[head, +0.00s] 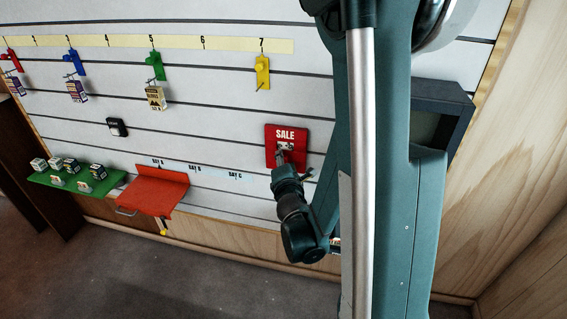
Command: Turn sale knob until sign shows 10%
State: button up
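The red sale sign (271,133) with white "SALE" lettering is mounted on the slatted wall, right of centre. My gripper (284,154) is at the lower part of the sign, in front of it. The sale knob is hidden behind my gripper or too small to make out. The percentage on the sign is mostly covered and cannot be read. The fingers are too small and dark to tell whether they are open or shut, or whether they touch the knob.
Numbered coloured hooks, including a yellow one (262,71), hang above, some with boxes. A green shelf (47,180) with several small boxes and a red shelf (152,193) stand out at lower left. A dark-framed box (444,101) is at right, partly behind my arm.

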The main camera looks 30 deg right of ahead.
jog(key=v, duration=1.2)
dwell(0.5)
jog(key=shift+r, duration=0.1)
jog(key=w+n+g+h+p, duration=0.2)
jog(key=w+n+g+p, duration=0.2)
jog(key=w+n+p, duration=0.1)
jog(key=w+n, duration=0.1)
jog(key=n, duration=0.1)
jog(key=shift+r+n+h, duration=0.2)
jog(key=shift+n+h, duration=0.1)
jog(key=shift+h, duration=0.1)
jog(key=shift+w+d+f, duration=0.1)
dwell(0.5)
jog(key=b+x, duration=0.1)
jog(key=x, duration=0.6)
jog(key=shift+w+d+f, duration=0.15)
jog(key=shift+d, duration=0.05)
